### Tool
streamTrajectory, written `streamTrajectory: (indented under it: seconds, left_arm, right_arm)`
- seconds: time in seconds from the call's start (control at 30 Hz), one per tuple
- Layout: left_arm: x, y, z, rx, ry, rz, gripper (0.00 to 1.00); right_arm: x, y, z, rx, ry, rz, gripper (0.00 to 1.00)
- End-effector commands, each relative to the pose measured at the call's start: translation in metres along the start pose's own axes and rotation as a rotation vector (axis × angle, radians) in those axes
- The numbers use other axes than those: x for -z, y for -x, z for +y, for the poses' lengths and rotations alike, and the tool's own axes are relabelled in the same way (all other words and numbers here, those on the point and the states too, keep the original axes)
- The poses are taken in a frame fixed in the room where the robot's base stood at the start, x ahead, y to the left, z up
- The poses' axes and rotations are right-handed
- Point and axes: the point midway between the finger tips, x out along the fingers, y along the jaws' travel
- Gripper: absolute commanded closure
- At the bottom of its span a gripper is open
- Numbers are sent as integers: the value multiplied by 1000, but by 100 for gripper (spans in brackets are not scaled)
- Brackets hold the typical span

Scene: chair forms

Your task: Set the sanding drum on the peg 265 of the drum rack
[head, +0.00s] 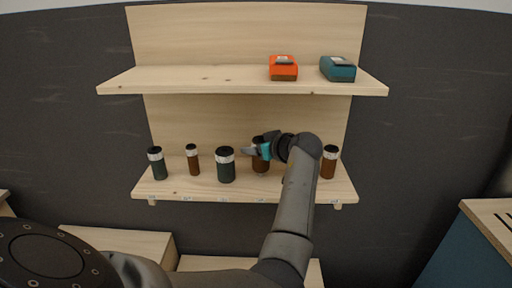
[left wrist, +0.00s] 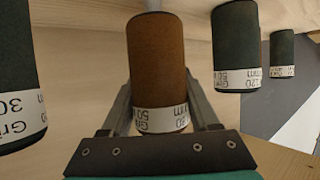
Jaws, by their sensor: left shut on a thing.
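My left gripper (head: 262,150) is shut on a brown sanding drum (head: 260,164) with a white label band, over the lower shelf of the drum rack (head: 285,193). In the left wrist view the drum (left wrist: 157,62) stands between the two fingers (left wrist: 160,112). A pale metal peg (left wrist: 151,5) shows at the drum's far end, in line with it; I cannot tell how far the drum is on it. The small number labels on the shelf's front edge are too small to read, so peg 265 cannot be identified. My right gripper is not in view.
Other drums stand on the lower shelf: dark ones (head: 158,165) (head: 225,168) and brown ones (head: 193,161) (head: 328,165). In the wrist view dark drums flank the held one closely (left wrist: 236,45) (left wrist: 18,80). Orange (head: 283,70) and teal (head: 338,70) devices sit on the upper shelf.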

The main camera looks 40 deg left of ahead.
Motion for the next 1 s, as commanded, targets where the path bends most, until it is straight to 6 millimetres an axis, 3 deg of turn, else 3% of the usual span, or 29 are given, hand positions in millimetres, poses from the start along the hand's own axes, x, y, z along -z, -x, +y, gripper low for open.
streamTrajectory:
  seconds: [1.0]
  left_arm:
    - [-18,-9,0,0,1,2,100]
  right_arm:
    - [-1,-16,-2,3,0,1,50]
